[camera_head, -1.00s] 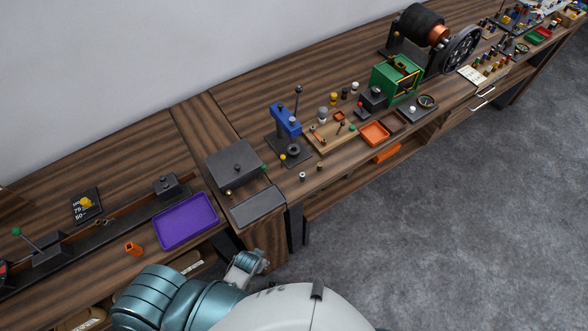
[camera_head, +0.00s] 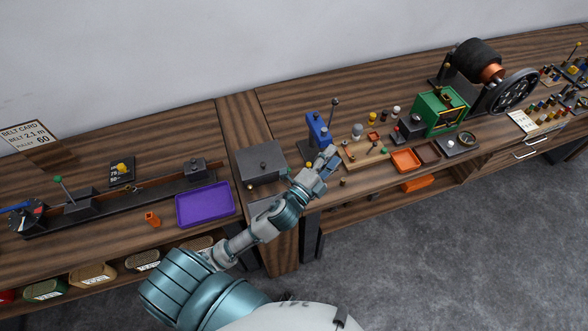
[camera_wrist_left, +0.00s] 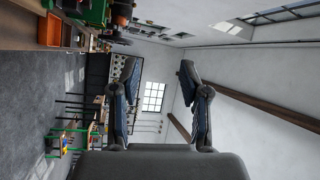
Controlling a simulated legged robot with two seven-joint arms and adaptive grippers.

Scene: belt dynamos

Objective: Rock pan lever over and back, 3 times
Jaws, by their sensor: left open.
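No lever in view is marked as the pan lever, so I cannot tell which one it is. A black lever (camera_head: 335,104) with a dark knob stands upright by the blue press (camera_head: 318,130). A green-knobbed lever (camera_head: 65,189) leans from a black block at the far left. My left gripper (camera_head: 327,163) is in front of the blue press and partly hides its foot. In the left wrist view the gripper (camera_wrist_left: 158,85) is open, with nothing between its fingers. My right gripper is not in view.
A dark grey box (camera_head: 262,160) stands left of the press, and a purple tray (camera_head: 205,204) lies further left. A wooden board (camera_head: 365,157) with small coloured-knob parts, an orange tray (camera_head: 406,159) and a green frame (camera_head: 440,112) stand to the right. The bench's front edge runs below.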

